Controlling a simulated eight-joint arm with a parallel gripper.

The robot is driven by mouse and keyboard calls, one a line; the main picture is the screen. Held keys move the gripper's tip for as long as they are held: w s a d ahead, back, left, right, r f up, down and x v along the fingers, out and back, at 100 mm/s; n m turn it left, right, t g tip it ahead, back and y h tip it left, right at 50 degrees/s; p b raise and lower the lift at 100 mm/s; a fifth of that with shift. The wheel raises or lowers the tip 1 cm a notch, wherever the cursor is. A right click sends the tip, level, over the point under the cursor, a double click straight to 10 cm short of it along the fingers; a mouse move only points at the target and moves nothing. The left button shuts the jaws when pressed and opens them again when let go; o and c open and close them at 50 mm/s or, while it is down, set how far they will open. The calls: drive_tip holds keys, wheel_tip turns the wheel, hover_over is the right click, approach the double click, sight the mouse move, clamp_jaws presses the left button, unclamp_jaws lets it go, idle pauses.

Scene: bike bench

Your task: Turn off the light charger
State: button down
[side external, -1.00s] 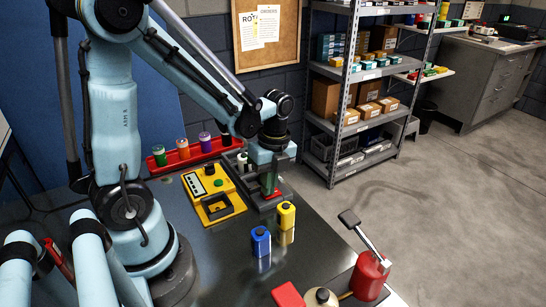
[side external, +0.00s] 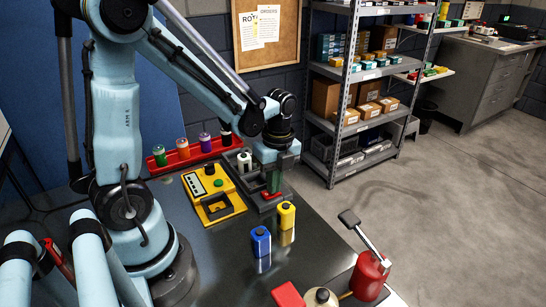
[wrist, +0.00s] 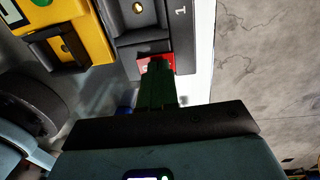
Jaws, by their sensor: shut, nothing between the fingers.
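A dark grey charger-like unit (side external: 250,190) with bays stands at the bench's far edge, right of a yellow device. It also shows in the wrist view (wrist: 152,35), with a brass-coloured contact and a "1" mark. A red switch-like part (side external: 269,195) sits at its near end; in the wrist view the red part (wrist: 146,63) is partly hidden by my fingertips. My gripper (side external: 273,190) points down at that end, its dark green fingers shut and empty. In the wrist view my gripper (wrist: 156,68) is at or just over the red part; I cannot tell whether they touch.
The yellow device (side external: 212,194) with a green button is close on the left. A red tray (side external: 180,157) with coloured cylinders is behind. Yellow (side external: 286,214) and blue (side external: 261,241) bottles stand in front. Right of the unit is the bench edge and open floor.

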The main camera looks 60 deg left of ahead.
drive_tip(key=shift+r, duration=0.1)
wheel_tip(320, 180, up, 14)
drive_tip(key=w, duration=0.1)
drive_tip(key=shift+w, duration=0.35)
idle(0.5)
drive_tip(key=shift+s, duration=0.75)
drive_tip(key=shift+f, duration=0.2)
drive_tip(key=f, duration=0.4)
drive_tip(key=s+f, duration=0.1)
drive_tip(key=f, duration=0.8)
drive_tip(key=shift+s+f, duration=0.15)
drive_tip(key=shift+s, duration=0.15)
drive_tip(key=shift+f, duration=0.25)
